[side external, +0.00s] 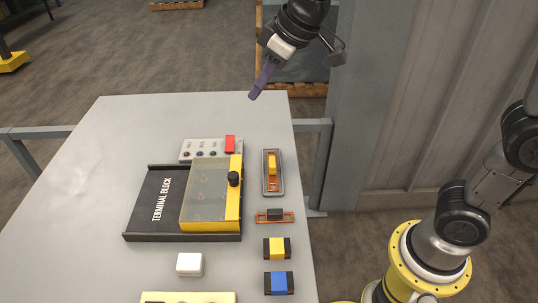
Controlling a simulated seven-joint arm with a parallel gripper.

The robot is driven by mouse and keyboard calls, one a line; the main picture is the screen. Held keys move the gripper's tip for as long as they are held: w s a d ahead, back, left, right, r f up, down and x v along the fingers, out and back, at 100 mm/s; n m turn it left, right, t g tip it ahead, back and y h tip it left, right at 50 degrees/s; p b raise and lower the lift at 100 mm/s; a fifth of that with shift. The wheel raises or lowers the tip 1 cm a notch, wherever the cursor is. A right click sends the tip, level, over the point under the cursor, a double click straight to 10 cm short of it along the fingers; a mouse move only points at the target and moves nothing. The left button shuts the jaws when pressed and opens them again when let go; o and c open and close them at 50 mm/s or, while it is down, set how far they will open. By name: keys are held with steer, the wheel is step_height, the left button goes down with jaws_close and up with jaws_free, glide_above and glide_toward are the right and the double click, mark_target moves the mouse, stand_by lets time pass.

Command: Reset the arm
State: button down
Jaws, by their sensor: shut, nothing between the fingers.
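My gripper (256,93) has purple fingers, which are shut with nothing between them. It hangs above the far right part of the grey table (80,190), pointing down and slightly left. It is apart from all the objects on the table. My arm's base stands at the lower right, beside the table.
A black terminal block (150,205) with a clear, yellow-edged cover (208,195) lies mid-table. Behind it is a panel with a red switch (230,143). An orange-and-grey holder (273,187), a small orange bracket (285,217), yellow (277,249) and blue (279,283) blocks line the right side.

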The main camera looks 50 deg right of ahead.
steer(key=s+d+m+t+h, duration=0.1)
steer(key=s+d, duration=0.3)
steer(key=s, duration=0.3)
steer(key=s+d+m, duration=0.2)
steer(key=s+d, duration=0.3)
steer(key=s, duration=0.2)
steer(key=s+d+f+m, duration=0.1)
steer(key=s+f, duration=0.5)
steer(key=s, duration=0.3)
steer(key=shift+d+f+g+h, duration=0.25)
steer(key=shift+d+g+h, duration=0.05)
steer(key=shift+g+h, duration=0.1)
steer(key=shift+s, duration=0.1)
